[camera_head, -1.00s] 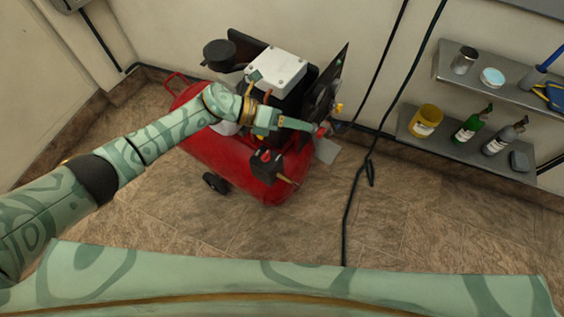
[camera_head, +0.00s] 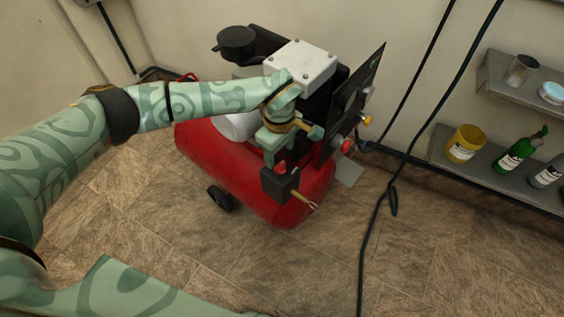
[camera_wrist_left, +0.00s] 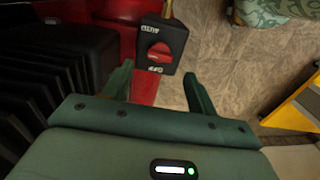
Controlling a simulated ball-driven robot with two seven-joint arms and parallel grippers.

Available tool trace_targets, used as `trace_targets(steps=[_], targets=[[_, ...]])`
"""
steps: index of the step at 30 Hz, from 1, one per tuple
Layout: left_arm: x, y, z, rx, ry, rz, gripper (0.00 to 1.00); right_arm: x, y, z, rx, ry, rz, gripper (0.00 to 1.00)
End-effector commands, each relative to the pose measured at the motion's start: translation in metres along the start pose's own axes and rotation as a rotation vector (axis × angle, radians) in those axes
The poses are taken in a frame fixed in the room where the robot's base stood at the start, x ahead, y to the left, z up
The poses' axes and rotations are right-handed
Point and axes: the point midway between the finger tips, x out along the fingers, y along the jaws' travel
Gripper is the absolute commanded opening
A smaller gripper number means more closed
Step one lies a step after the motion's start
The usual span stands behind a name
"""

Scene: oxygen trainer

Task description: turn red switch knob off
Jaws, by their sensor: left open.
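The red switch knob (camera_wrist_left: 159,53) sits on the face of a black switch box (camera_wrist_left: 176,34) in the left wrist view, between an AUTO label and an OFF label. I cannot tell its exact setting. In the head view the knob (camera_head: 280,167) shows small on top of the black box (camera_head: 277,187), at the front of the red compressor tank (camera_head: 215,165). My left gripper (camera_head: 293,146) is open and empty, pointing down just above the box. In the left wrist view its fingertips (camera_wrist_left: 158,74) are spread on either side below the knob, apart from it. My right gripper is out of view.
A dark upright panel (camera_head: 352,105) with a red knob (camera_head: 348,146) and a yellow fitting stands right of the gripper. A white box (camera_head: 302,65) tops the compressor. A black cable (camera_head: 378,200) hangs to the right. Shelves (camera_head: 500,180) hold bottles. The front floor is clear.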

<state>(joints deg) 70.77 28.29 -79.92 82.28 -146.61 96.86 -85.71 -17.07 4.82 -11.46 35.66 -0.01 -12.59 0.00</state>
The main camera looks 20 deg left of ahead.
Motion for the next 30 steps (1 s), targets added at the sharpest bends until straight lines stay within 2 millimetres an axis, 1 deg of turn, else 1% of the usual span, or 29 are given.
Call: trace_targets(steps=[1,3,6,11,19,20,21,23,24,25,30], targets=[[0.018,0.000,0.001,-0.001,-0.003,-0.006,0.58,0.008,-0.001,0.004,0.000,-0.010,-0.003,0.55],[0.031,-0.001,0.001,-0.002,-0.003,-0.006,0.58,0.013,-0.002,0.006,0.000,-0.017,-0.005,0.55],[0.044,0.000,0.000,-0.001,-0.003,-0.004,0.58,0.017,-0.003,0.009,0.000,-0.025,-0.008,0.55],[0.053,0.000,0.000,0.000,-0.001,0.000,0.58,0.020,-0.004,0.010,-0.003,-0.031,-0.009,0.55],[0.053,0.001,0.000,-0.001,0.000,0.002,0.58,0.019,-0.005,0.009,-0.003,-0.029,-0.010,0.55],[0.053,0.001,0.000,-0.001,0.000,0.002,0.55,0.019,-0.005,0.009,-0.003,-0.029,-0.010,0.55],[0.053,0.001,0.000,-0.001,0.000,0.002,0.44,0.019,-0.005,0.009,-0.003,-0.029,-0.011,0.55],[0.053,0.001,0.000,-0.001,0.000,0.001,0.28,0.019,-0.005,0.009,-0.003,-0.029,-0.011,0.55],[0.053,0.001,0.000,-0.001,0.000,0.002,0.16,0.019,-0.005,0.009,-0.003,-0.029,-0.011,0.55],[0.053,0.001,0.000,-0.001,-0.001,0.002,0.13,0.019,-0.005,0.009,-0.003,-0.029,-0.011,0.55],[0.052,0.001,0.000,-0.004,-0.001,0.002,0.14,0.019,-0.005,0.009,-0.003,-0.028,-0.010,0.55]])
